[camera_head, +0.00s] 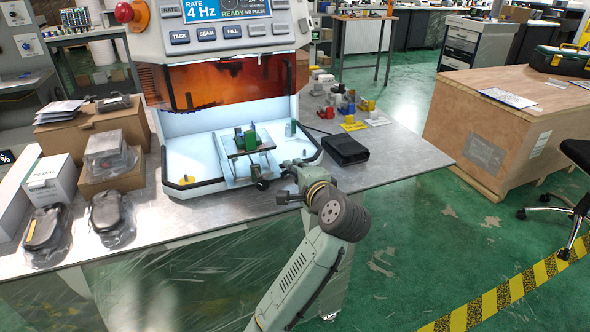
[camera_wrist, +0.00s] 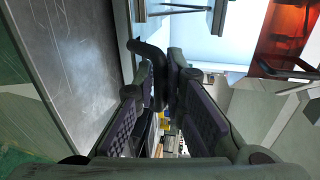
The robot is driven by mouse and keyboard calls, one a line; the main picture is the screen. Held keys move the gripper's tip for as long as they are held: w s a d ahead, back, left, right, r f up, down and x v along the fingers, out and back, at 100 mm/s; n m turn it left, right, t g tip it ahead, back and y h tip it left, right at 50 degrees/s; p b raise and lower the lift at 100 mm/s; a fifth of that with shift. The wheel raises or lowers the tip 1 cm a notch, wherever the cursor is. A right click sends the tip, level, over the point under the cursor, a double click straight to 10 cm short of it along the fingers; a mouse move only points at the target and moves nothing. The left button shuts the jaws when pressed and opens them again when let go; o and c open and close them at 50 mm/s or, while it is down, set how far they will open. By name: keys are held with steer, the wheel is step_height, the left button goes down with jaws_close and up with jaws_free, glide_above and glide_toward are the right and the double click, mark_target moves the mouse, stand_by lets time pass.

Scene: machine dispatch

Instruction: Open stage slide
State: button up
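The machine (camera_head: 232,38) has an open chamber with a white floor (camera_head: 184,160). A small stage slide (camera_head: 246,147) stands on it, with green parts (camera_head: 246,137) on top. A dark knob or handle (camera_head: 262,184) sticks out at the slide's front, by the chamber's front rim. My gripper (camera_head: 283,181) is just right of this handle, with its fingers apart. In the wrist view a black curved handle (camera_wrist: 150,53) shows at and between the fingertips of my gripper (camera_wrist: 163,76). The frames do not show clear contact; the fingers hide part of the handle.
A black box (camera_head: 345,149) lies right of the chamber on the grey table (camera_head: 395,155). Colored blocks (camera_head: 348,104) stand behind it. Cardboard boxes (camera_head: 92,130) and bagged items (camera_head: 47,229) crowd the left. A wooden crate (camera_head: 490,125) stands across a clear green floor strip.

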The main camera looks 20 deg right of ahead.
steer(key=shift+o, duration=0.5)
steer(key=v, duration=1.2)
